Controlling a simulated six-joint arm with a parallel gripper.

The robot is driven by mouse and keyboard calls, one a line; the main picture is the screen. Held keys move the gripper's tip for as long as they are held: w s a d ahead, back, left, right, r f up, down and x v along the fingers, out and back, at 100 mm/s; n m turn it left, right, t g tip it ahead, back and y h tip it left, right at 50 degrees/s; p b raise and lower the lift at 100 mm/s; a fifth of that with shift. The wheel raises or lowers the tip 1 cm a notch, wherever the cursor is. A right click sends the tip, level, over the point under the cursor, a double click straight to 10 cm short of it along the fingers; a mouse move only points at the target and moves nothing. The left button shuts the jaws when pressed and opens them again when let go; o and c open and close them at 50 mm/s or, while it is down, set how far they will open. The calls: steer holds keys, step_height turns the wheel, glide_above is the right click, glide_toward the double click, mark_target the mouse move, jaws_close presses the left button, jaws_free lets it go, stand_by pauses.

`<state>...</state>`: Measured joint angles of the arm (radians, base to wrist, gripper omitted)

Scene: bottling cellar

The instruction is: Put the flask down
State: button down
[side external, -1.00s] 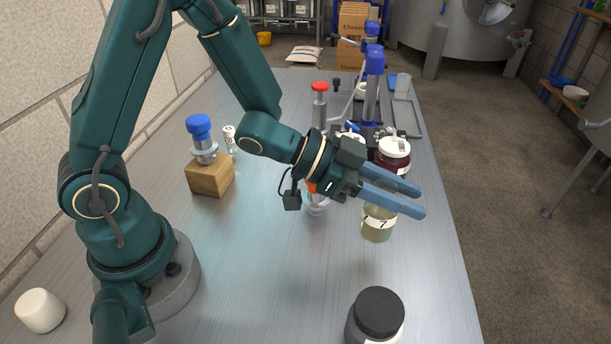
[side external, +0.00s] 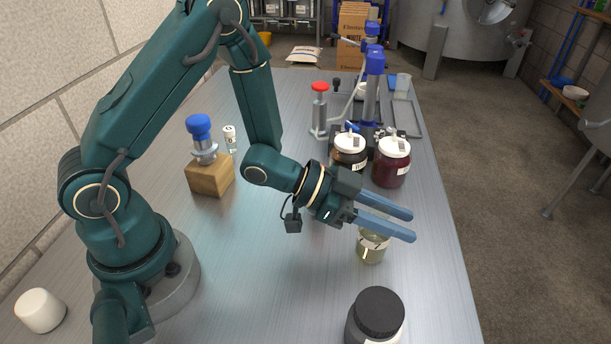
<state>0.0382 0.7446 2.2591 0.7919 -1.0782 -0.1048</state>
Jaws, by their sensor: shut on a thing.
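The flask (side external: 371,250) is a small clear vessel with pale yellow-green liquid and a white label with dark marks. It hangs upright between the blue fingers of my gripper (side external: 408,226), which is shut on it. The fingers cover its upper part. Its base is close above or on the grey metal bench (side external: 265,285); I cannot tell whether it touches.
A black-capped jar (side external: 376,318) stands in front of the flask. Two dark jars with white lids (side external: 349,155) (side external: 391,165) stand behind it. A wooden block (side external: 210,178) holding a blue-topped piece is at left. The bench's right edge is near; bench left of the flask is clear.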

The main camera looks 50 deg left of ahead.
steer(key=c, duration=0.5)
jaws_free()
steer(key=shift+f, duration=0.1)
steer(key=shift+r, duration=0.2)
steer(key=shift+s+a+r, duration=0.15)
steer(key=shift+s+a, duration=0.05)
steer(key=shift+a, duration=0.05)
steer(key=v, duration=0.6)
steer(key=shift+s+a+r, duration=0.15)
steer(key=shift+s+a, duration=0.1)
steer(key=shift+s, duration=0.05)
